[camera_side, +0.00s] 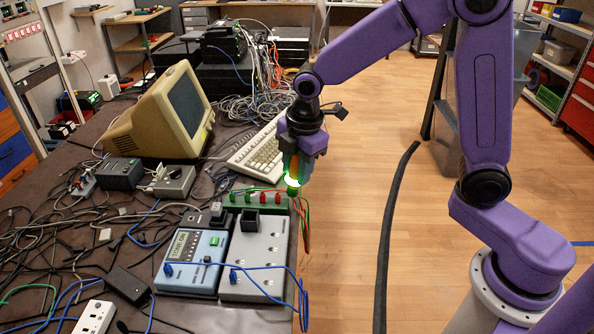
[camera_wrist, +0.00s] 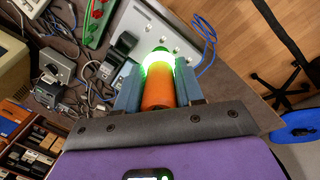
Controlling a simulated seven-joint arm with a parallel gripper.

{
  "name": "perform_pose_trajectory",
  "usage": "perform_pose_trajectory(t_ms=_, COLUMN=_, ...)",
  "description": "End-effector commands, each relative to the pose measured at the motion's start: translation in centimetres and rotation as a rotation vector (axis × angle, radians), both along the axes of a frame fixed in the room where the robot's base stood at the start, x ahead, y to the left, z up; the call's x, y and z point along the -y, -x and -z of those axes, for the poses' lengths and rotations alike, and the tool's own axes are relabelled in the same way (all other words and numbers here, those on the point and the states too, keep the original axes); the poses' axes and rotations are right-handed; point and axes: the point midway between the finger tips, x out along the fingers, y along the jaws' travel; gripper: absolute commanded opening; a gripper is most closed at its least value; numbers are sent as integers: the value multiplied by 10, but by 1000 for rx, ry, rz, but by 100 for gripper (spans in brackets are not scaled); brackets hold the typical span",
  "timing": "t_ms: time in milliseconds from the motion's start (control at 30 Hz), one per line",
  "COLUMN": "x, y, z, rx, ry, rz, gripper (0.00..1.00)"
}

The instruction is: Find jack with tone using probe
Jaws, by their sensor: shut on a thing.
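My gripper (camera_side: 297,160) is shut on the orange probe (camera_wrist: 158,92). The probe points down, and its green tip (camera_side: 292,182) glows brightly. The tip is by the right end of a green strip (camera_side: 228,199) with red and green plugs; I cannot tell whether it touches. In front of the strip is a grey box (camera_side: 262,246) with several jack holes, a blue plug and a black block. Left of it is a light-blue tone unit (camera_side: 205,250), whose lit display seems to read "TONE ON". In the wrist view the probe hides part of the grey box (camera_wrist: 142,20).
A keyboard (camera_side: 262,155) lies behind the strip, with an old monitor (camera_side: 170,110) to its left. Blue cables (camera_side: 302,300) and red and green leads (camera_side: 306,230) hang over the table's right edge. Loose cables clutter the left side.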

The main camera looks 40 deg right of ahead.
Motion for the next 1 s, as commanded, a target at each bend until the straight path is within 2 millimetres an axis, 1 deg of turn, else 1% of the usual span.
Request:
perform_pose_trajectory(t_ms=267, x=-1, y=0, z=0, rx=0, ry=0, rz=-1, gripper=15)
perform_pose_trajectory(t_ms=367, x=-6, y=0, z=5, rx=-8, ry=4, rz=-20, gripper=15)
perform_pose_trajectory(t_ms=433, x=-15, y=0, z=14, rx=-18, ry=10, rz=-53, gripper=15)
perform_pose_trajectory(t_ms=567, x=-42, y=1, z=40, rx=-48, ry=29, rz=-153, gripper=15)
perform_pose_trajectory(t_ms=700, x=-74, y=8, z=75, rx=-83, ry=50, rz=-281, gripper=15)
perform_pose_trajectory(t_ms=800, x=-93, y=14, z=97, rx=-103, ry=63, rz=-362, gripper=15)
perform_pose_trajectory(t_ms=900, x=-107, y=20, z=115, rx=-120, ry=73, rz=-425, gripper=15)
perform_pose_trajectory(t_ms=1000, x=-116, y=25, z=127, rx=-130, ry=79, rz=-467, gripper=15)
